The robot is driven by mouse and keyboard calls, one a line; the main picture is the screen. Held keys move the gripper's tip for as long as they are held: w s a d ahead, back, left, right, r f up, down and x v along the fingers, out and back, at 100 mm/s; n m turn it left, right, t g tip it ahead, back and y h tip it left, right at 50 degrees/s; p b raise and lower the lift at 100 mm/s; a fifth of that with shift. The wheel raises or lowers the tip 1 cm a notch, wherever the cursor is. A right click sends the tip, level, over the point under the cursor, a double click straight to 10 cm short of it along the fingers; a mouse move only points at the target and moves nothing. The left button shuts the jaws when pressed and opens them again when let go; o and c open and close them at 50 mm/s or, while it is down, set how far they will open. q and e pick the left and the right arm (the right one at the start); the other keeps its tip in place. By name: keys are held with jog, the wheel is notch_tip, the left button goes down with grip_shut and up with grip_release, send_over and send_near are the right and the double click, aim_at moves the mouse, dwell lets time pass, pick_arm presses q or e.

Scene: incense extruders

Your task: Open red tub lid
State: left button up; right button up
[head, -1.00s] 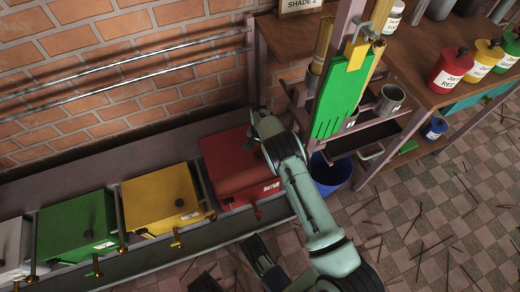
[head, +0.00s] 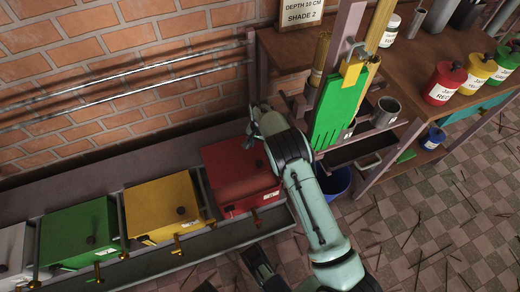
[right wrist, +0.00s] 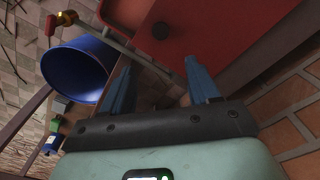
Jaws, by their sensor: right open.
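The red tub (head: 235,180) stands at the right end of the row by the brick wall, with its flat red lid (head: 225,158) down. A dark round knob (head: 248,143) sits on the lid near my right gripper (head: 251,122), which is at the tub's back right edge. In the right wrist view, my right gripper's blue fingers (right wrist: 160,80) are spread and empty. I cannot tell whether anything touches.
Yellow (head: 160,205) and green (head: 78,232) tubs stand left of the red one, with brass taps in front. A blue bucket (right wrist: 75,70) stands beside the red tub. A green slotted board (head: 338,105) and a wooden bench (head: 420,62) with jars are at right.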

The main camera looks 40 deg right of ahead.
jog(key=n+t+h+p, duration=0.1)
jog(key=n+t+h, duration=0.1)
jog(key=n+t, duration=0.3)
send_near(259, 163)
jog(key=shift+n+g, duration=0.3)
jog(key=shift+g, duration=0.3)
jog(key=b+x, duration=0.2)
jog(key=x, duration=0.1)
jog(key=b+x, duration=0.2)
jog(key=x, duration=0.1)
jog(key=shift+w+d, duration=0.1)
jog(key=shift+w, duration=0.4)
pick_arm(q)
jog(key=s+f+g, duration=0.2)
jog(key=s+f, duration=0.2)
jog(key=s, duration=0.3)
jog(key=shift+s+a+f+n+g+b, duration=0.15)
jog(key=shift+a+n+g+b, duration=0.15)
jog(key=shift+a+g+b, duration=0.15)
pick_arm(e)
jog(key=shift+w+d+f, duration=0.15)
jog(key=shift+w+f, duration=0.1)
jog(key=shift+f, duration=0.35)
grip_shut()
